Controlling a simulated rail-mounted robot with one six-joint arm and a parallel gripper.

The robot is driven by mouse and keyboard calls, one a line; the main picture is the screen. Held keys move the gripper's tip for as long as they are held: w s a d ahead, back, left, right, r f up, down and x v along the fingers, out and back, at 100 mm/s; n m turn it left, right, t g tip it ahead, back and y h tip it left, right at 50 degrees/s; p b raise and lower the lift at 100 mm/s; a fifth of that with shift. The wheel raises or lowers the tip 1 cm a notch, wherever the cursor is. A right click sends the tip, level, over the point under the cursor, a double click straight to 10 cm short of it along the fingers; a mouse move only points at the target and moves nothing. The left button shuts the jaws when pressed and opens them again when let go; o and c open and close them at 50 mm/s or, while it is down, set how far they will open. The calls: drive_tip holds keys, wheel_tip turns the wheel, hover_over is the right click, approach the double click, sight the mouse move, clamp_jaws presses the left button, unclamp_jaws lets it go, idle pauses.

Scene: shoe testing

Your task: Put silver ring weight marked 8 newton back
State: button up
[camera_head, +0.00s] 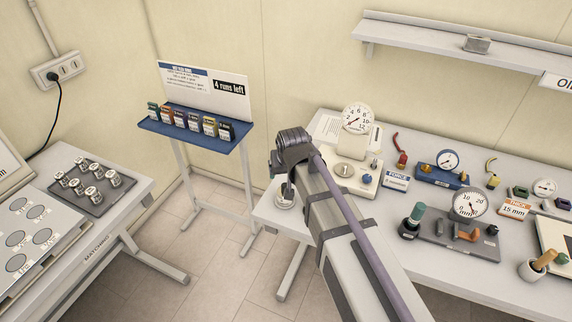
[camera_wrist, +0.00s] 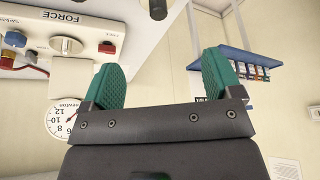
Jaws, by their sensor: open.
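Several silver weights with pale labels (camera_head: 85,178) stand in rows on a dark tray (camera_head: 98,207) at the left; their markings are too small to read. In the head view, my wrist hides much of the gripper above that table end.
The force tester with its round dial (camera_head: 357,119) stands right of my arm. A blue shelf with small coloured boxes (camera_head: 190,121) stands behind. A plate with grey round spots (camera_head: 30,235) lies front left. Floor separates the left and right tables.

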drive_tip(key=shift+f, duration=0.1)
drive_tip(key=s+d+f+m+g+b, duration=0.1)
drive_tip(key=s+d+f+g, duration=0.1)
drive_tip(key=s+d, duration=0.6)
drive_tip(key=s+d+f+m+g+h+b, duration=0.1)
drive_tip(key=s+d+f+g+b, duration=0.1)
drive_tip(key=s+d, duration=0.6)
drive_tip(key=shift+s+d+f+g, duration=0.25)
drive_tip(key=shift+s+d+g, duration=0.15)
drive_tip(key=shift+d, duration=0.8)
drive_tip(key=shift+c, duration=0.2)
